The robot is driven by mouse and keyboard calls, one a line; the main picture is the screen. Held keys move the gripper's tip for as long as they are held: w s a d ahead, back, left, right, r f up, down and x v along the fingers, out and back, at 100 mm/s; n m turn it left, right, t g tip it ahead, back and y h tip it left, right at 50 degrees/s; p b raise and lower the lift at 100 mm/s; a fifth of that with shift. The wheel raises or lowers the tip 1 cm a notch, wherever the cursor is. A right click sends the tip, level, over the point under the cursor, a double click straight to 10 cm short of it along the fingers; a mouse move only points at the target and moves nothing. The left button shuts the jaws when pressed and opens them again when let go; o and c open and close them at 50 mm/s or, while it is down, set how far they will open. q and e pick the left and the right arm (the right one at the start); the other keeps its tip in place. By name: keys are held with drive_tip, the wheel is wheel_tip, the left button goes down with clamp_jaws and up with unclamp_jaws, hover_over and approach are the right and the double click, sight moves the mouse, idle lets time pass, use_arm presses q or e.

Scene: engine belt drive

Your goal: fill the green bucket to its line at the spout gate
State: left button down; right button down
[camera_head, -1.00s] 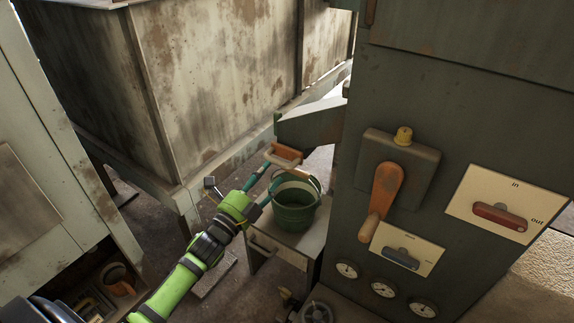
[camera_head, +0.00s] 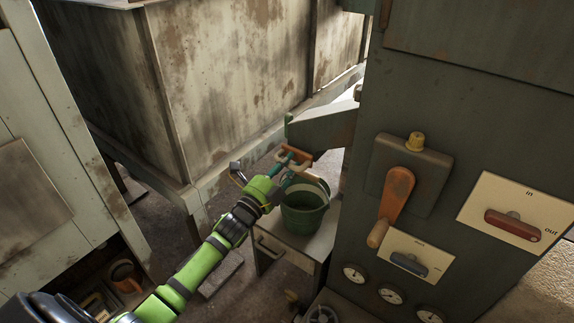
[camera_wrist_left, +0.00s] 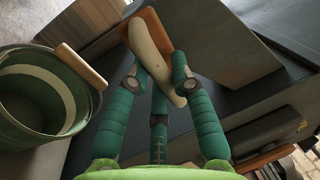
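The green bucket (camera_head: 304,216) stands upright on a small pale cabinet below the spout (camera_head: 325,130). Its handle lies to one side. In the left wrist view the bucket (camera_wrist_left: 30,118) is at the left, with a pale band on its inner wall and no contents that I can make out. The spout gate is an orange plate (camera_head: 303,166) with a pale handle (camera_wrist_left: 152,52) at the spout's mouth. My left gripper (camera_head: 285,166) is at this handle. Its teal fingertips lie close against both sides of it. My right gripper is out of view.
A dark machine panel (camera_head: 470,120) with an orange-handled lever (camera_head: 396,195), two switch plates and gauges stands at the right. A large rusty bin (camera_head: 230,80) fills the back. A pale cabinet (camera_head: 45,160) is at the left. Floor shows between them.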

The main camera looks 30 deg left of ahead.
use_arm(q)
drive_tip(key=shift+s, duration=0.15)
drive_tip(key=shift+s+p, duration=0.3)
drive_tip(key=shift+p, duration=0.15)
drive_tip(key=shift+s+a, duration=0.15)
drive_tip(key=shift+s, duration=0.5)
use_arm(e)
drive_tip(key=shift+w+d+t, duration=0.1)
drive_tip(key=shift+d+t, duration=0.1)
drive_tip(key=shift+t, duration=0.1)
use_arm(q)
drive_tip(key=c, duration=1.1)
unclamp_jaws()
drive_tip(key=shift+o, duration=0.2)
drive_tip(key=v, duration=1.2)
drive_tip(key=shift+c, duration=0.4)
